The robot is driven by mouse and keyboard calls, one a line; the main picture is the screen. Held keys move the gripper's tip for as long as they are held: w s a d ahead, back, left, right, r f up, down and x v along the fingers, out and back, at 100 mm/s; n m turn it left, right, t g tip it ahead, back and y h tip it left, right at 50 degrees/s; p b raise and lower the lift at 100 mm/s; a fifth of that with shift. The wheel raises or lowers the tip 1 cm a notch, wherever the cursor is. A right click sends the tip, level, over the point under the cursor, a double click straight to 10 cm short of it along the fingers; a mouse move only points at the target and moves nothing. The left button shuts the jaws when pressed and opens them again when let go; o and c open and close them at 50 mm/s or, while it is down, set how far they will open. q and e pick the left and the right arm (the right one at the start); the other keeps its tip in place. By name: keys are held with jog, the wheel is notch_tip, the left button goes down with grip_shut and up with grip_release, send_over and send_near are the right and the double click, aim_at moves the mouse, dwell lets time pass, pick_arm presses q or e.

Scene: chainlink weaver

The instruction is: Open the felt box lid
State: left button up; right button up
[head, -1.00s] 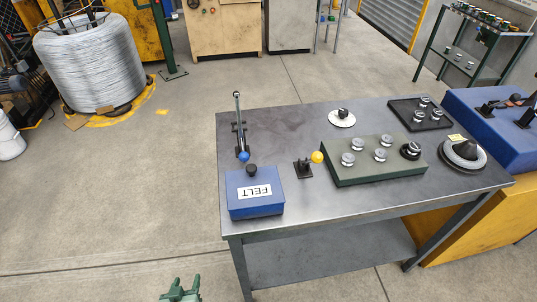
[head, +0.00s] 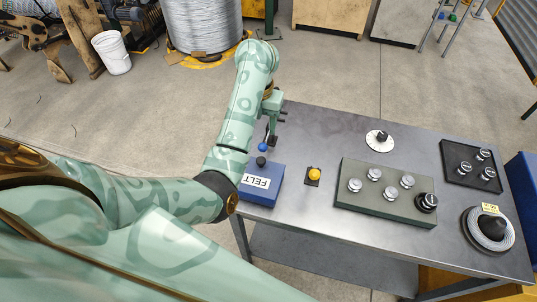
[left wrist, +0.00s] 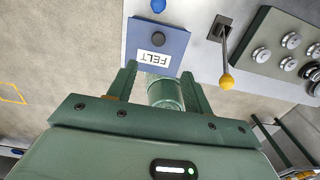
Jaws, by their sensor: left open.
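The blue felt box (head: 262,196) sits at the left front of the table, its lid shut. My left forearm covers part of the box's left side in the head view. My left gripper (head: 272,103) is beyond the box near the table's far left edge. My right gripper is out of view.
A lever with a blue ball (head: 262,147) stands just behind the box. A yellow-knobbed lever (head: 315,174) is to its right. A green block with several metal spools (head: 385,208), a white dial (head: 379,140) and a black tray (head: 472,167) stand farther right.

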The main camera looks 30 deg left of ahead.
pick_arm(q)
jog(key=b, duration=0.3)
send_near(261, 160)
notch_tip(261, 160, down, 7)
jog(key=b, duration=0.4)
jog(key=shift+f, duration=0.15)
jog(key=shift+w+f+b, duration=0.1)
jog(key=shift+f+b, duration=0.4)
jog(key=shift+f, duration=0.15)
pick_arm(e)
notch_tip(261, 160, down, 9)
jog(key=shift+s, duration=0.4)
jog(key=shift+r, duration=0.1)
pick_arm(q)
grip_shut()
